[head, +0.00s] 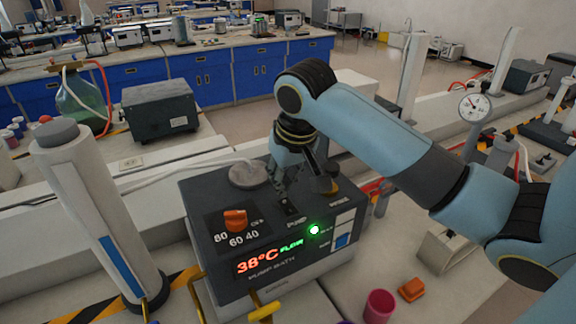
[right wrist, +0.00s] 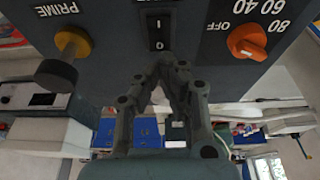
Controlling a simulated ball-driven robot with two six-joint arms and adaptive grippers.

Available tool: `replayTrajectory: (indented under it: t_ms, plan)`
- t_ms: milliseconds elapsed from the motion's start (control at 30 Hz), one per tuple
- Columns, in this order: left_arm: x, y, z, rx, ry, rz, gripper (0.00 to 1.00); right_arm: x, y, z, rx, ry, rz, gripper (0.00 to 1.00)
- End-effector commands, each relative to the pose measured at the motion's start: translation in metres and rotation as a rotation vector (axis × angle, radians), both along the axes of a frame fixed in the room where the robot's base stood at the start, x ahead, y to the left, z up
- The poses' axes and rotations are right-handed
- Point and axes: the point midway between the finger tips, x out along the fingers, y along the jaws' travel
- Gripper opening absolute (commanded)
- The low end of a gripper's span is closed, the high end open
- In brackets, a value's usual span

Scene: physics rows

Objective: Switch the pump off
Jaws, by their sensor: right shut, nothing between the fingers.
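The pump bath (head: 280,257) is a dark box with a red 38°C readout. A green light (head: 314,229) glows on its front. My right gripper (head: 286,203) is shut and empty, pointing down over the top panel by the PUMP label. In the right wrist view, the black rocker switch (right wrist: 157,29), marked I and O, lies just beyond the fingertips (right wrist: 160,82). I cannot tell whether they touch it, or which side is pressed. In the head view the gripper mostly hides the switch. My left gripper is not in view.
An orange temperature knob (head: 235,219) sits left of the gripper, and a PRIME knob (right wrist: 74,45) is on the switch's other side. A white column (head: 95,205) stands left of the bath. A pink cup (head: 379,305) and orange block (head: 411,290) lie in front, right.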

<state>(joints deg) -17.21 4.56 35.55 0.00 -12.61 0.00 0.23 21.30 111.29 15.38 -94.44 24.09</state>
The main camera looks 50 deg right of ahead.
Motion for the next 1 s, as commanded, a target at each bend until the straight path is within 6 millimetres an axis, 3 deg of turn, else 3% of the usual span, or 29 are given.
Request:
replayTrajectory:
  t_ms: [500,1000]
  plan:
    - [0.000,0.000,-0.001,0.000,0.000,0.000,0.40,0.000,0.000,0.038,-0.002,-0.002,0.000,0.00]
    - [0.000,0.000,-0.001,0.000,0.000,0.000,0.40,0.000,0.000,0.040,0.000,0.000,0.000,0.00]
